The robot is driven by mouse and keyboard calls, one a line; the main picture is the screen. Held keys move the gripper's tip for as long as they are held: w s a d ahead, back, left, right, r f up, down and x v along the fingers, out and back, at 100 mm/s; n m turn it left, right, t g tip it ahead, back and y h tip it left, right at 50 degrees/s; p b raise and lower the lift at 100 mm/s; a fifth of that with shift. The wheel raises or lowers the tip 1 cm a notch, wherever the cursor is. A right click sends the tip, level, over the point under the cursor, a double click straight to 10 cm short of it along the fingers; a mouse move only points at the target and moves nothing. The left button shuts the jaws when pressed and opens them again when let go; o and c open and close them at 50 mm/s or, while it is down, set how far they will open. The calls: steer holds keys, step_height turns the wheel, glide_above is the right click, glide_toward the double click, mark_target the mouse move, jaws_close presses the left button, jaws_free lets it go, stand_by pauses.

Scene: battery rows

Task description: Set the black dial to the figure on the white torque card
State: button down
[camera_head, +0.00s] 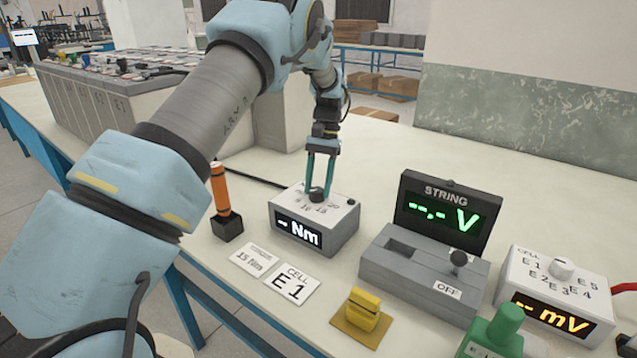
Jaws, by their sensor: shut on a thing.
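The black dial (316,195) sits on top of a grey box with a white face, the torque setter (341,238). Its front display reads "– Nm", with no figure. Numbers ring the dial, partly hidden by my fingers; I cannot tell where the dial points. My gripper (319,187) points down from above with its teal fingers shut on the black dial. The white torque card (254,260) lies flat on the table in front of the box and reads 15 Nm. A second white card (291,285) beside it reads CELL E1.
An orange-handled tool (220,190) stands in a black holder left of the box. Right are a STRING voltage display (447,212), a grey switch unit (420,275), a cell selector box (555,300), a yellow block (362,310) and a green-handled item (503,327). Battery rows (95,95) stand behind left.

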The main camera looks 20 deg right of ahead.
steer(key=n+h, duration=0.1)
steer(key=n, duration=0.2)
steer(key=n+g+h, duration=0.1)
steer(key=n, duration=0.3)
steer(key=shift+w+a+h, duration=0.15)
steer(key=shift+h, duration=0.25)
steer(key=n+h, duration=0.1)
steer(key=n, duration=0.3)
steer(key=shift+a, duration=0.1)
steer(key=shift+a+n+h+p, duration=0.15)
steer(key=shift+n+h, duration=0.25)
steer(key=shift+n, duration=0.55)
steer(key=shift+d+n+h+p, duration=0.15)
steer(key=shift+n+h, duration=0.25)
steer(key=shift+n, duration=0.55)
steer(key=shift+a, duration=0.1)
steer(key=shift+c, duration=1.7)
jaws_free()
steer(key=b+v, duration=0.2)
steer(key=v, duration=0.8)
steer(key=shift+a+r+b, duration=0.15)
steer(key=shift+r+b, duration=0.2)
steer(key=shift+r, duration=0.05)
